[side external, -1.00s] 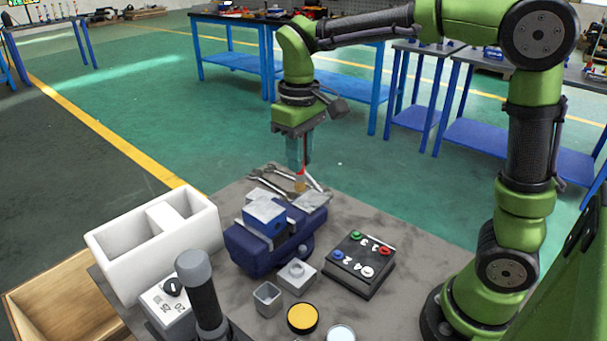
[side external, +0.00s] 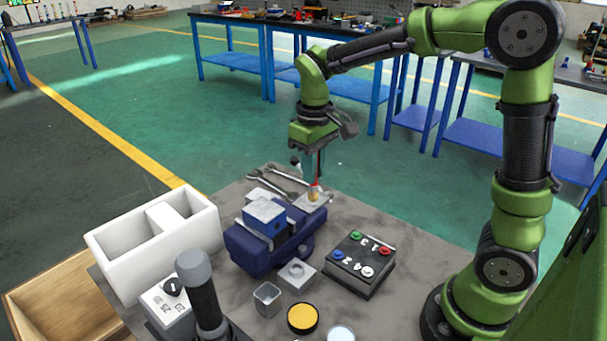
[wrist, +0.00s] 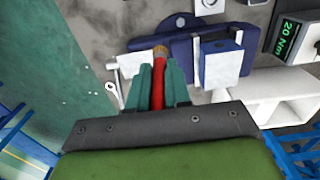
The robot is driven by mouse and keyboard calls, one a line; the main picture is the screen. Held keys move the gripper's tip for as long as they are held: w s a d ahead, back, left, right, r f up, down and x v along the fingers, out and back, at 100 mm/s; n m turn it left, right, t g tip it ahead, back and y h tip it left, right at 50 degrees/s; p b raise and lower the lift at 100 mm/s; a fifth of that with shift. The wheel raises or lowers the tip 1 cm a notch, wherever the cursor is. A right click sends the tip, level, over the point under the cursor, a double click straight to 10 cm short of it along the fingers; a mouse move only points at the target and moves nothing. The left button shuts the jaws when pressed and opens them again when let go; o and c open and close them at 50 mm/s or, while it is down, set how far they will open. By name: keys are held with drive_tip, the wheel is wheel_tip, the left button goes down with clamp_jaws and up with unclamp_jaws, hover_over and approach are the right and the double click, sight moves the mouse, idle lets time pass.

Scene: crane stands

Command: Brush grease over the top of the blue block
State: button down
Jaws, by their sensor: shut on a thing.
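The blue block (side external: 264,216) sits in the jaws of a dark blue vise (side external: 252,256), its pale grey top facing up. The block also shows in the wrist view (wrist: 222,62), right of the brush. My gripper (side external: 315,176) is shut on a brush with a red handle and tan bristles (side external: 314,194). In the wrist view, the brush (wrist: 160,56) points forward from between my teal fingers (wrist: 158,88). The bristles are over or at the pale plate at the vise's right end, apart from the block. Contact with the plate cannot be told.
Wrenches (side external: 272,182) lie behind the vise. A black button box (side external: 361,264) stands right of it. A small grey cup (side external: 267,299), a square grey part (side external: 296,275) and a round yellow-topped tin (side external: 303,318) are in front. A white divided bin (side external: 130,262) stands left.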

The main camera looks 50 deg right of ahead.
idle(0.3)
drive_tip(key=shift+a, duration=0.4)
drive_tip(key=s+a+f+g+y, duration=0.1)
drive_tip(key=s+a+f+g, duration=0.1)
drive_tip(key=s+a, duration=0.4)
drive_tip(key=s+a+f+g+y, duration=0.1)
drive_tip(key=s+a+f, duration=0.2)
drive_tip(key=a, duration=0.6)
drive_tip(key=shift+f, duration=2.9)
drive_tip(key=shift+f, duration=0.65)
wheel_tip(320, 180, up, 7)
